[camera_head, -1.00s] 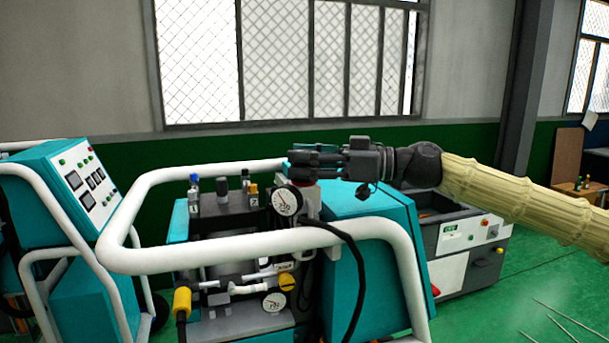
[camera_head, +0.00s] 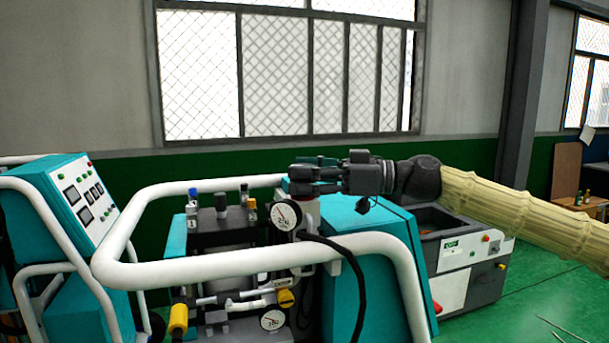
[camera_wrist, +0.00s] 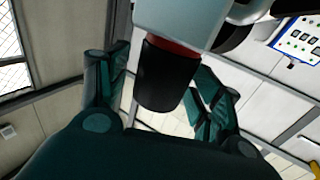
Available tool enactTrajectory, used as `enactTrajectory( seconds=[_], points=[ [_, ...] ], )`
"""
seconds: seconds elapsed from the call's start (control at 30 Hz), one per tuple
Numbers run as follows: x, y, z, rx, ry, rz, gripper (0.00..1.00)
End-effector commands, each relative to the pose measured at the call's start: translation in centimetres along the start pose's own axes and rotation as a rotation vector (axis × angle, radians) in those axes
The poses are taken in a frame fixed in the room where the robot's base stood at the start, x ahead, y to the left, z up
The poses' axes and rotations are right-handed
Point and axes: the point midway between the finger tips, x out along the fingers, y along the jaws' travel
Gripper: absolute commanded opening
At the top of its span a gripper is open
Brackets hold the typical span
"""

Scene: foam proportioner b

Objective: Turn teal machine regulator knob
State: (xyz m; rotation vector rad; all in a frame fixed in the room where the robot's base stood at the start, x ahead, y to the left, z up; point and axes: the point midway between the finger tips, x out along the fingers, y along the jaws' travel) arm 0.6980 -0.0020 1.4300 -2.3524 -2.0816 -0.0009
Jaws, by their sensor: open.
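The teal machine (camera_head: 370,250) stands in the middle of the head view behind white tube rails. Its regulator has a black knob (camera_wrist: 168,75) with a red ring above it and a pale grey body (camera_wrist: 180,20) in the wrist view. My gripper (camera_wrist: 158,72) is open, with one teal finger on each side of the knob. I cannot tell whether either finger touches it. In the head view my gripper (camera_head: 302,180) is over the top of the regulator, beside a round gauge (camera_head: 284,215), and its fingers hide the knob.
A white rail (camera_head: 250,262) loops in front of the machine. A black hose (camera_head: 350,270) hangs beside the gauge. A teal control cabinet (camera_head: 65,220) stands at left and a grey-white machine (camera_head: 470,255) behind at right. Green floor is open at lower right.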

Motion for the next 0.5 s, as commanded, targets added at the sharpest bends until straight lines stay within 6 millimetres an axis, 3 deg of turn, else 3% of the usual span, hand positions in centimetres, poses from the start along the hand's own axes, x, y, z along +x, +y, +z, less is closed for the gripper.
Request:
enactTrajectory(
  seconds=[0.17, 0.5],
  points=[
    [-1.3, 0.1, 0.0, 0.000, 0.000, 0.002, 0.65],
    [-7.0, 0.1, 0.0, 0.001, 0.002, 0.004, 0.65]
  ],
)
